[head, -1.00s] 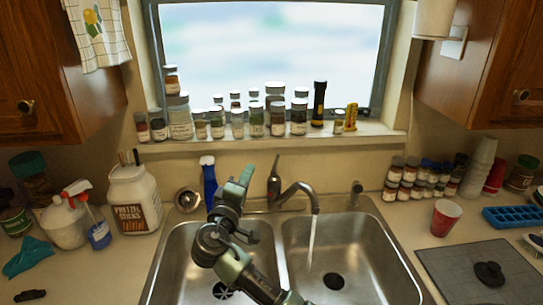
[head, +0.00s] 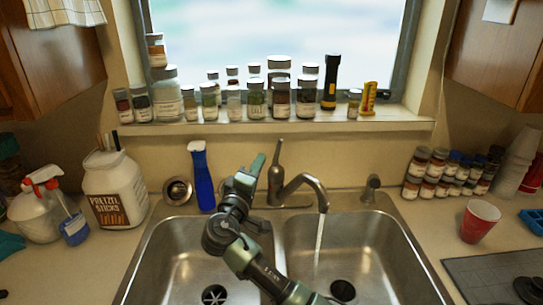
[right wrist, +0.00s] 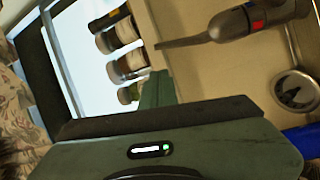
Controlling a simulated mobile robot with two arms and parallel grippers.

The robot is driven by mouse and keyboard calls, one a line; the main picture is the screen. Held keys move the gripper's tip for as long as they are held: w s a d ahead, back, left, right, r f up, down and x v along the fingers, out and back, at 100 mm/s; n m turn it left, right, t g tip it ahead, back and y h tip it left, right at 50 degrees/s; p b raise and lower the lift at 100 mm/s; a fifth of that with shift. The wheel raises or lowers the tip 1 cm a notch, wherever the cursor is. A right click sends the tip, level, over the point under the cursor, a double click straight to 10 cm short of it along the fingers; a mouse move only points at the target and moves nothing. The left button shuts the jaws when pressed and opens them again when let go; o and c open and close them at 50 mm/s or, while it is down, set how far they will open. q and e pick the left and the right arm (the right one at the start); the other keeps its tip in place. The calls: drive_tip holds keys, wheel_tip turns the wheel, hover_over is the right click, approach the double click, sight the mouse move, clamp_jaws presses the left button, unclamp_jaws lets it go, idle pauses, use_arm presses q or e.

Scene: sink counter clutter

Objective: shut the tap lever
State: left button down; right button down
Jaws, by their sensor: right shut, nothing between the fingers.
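The metal tap (head: 275,186) stands behind the double sink, with its thin lever (head: 279,150) pointing up. Water (head: 318,240) runs from its spout into the right basin. My right gripper (head: 257,165) is shut and empty, just left of the lever in the head view, with a small gap in the picture. In the right wrist view the tap body (right wrist: 250,20) has a red mark, and its lever (right wrist: 182,41) reaches left above my green gripper fingers (right wrist: 156,90). No contact with the lever shows. My left gripper is not in view.
A blue spray bottle (head: 202,178) and a round metal strainer (head: 178,190) stand left of the tap. A small metal fixture (head: 371,189) is to its right. Several jars line the sill behind (head: 290,127). A red cup (head: 480,221) stands on the right counter.

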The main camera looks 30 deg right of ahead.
sight(278, 151)
drive_tip(key=f+x, duration=0.1)
drive_tip(key=x, duration=0.9)
drive_tip(key=shift+b, duration=0.4)
drive_tip(key=shift+d+f, duration=0.1)
drive_tip(key=shift+f, duration=0.1)
